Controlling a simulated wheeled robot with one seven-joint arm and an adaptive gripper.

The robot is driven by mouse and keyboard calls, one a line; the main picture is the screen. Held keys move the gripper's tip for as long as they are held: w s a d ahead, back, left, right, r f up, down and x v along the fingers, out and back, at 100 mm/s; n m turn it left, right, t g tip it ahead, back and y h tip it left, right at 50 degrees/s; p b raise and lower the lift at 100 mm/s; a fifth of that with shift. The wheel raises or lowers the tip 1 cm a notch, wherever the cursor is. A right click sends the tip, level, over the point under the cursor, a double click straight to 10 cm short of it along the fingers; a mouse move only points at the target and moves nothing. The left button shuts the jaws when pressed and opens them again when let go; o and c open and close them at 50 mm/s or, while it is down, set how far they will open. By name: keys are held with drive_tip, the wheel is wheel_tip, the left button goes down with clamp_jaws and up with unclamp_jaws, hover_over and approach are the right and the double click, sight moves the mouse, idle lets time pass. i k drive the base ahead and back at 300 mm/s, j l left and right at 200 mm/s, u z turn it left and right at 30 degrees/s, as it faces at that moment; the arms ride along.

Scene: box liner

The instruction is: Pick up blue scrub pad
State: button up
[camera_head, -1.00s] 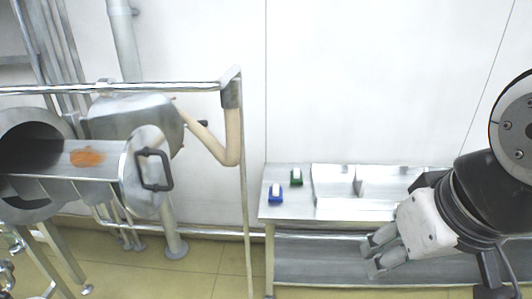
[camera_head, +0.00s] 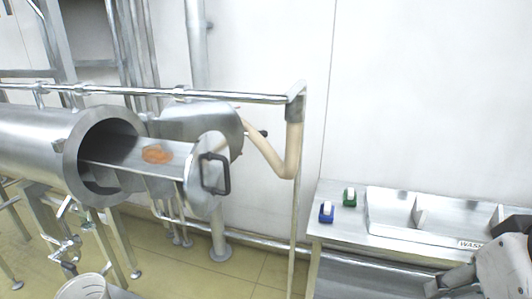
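The blue scrub pad (camera_head: 326,212) is a small blue block with a white top. It rests on the left end of the steel sink counter (camera_head: 345,235). A similar green pad (camera_head: 349,196) lies just behind it and to the right. My gripper (camera_head: 434,287) shows only in part at the lower right, cut off by the frame edge. It is to the right of the blue pad, nearer to me, and apart from it. Its fingertips are too little in view to tell open from shut.
The counter has a steel sink basin (camera_head: 390,214) right of the pads. A steel cylinder vessel (camera_head: 40,140) with an open door, handle (camera_head: 215,174) and orange stain (camera_head: 157,154) stands left. A rail (camera_head: 150,91) crosses above it.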

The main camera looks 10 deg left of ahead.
sight(327, 211)
drive_tip(key=i+j+u, duration=0.1)
drive_tip(key=i+j, duration=0.15)
drive_tip(key=i, duration=0.2)
drive_tip(key=i+j, duration=0.25)
drive_tip(key=i, duration=0.15)
drive_tip(key=i+j+u, duration=0.15)
drive_tip(key=i, duration=0.3)
drive_tip(key=j, duration=0.1)
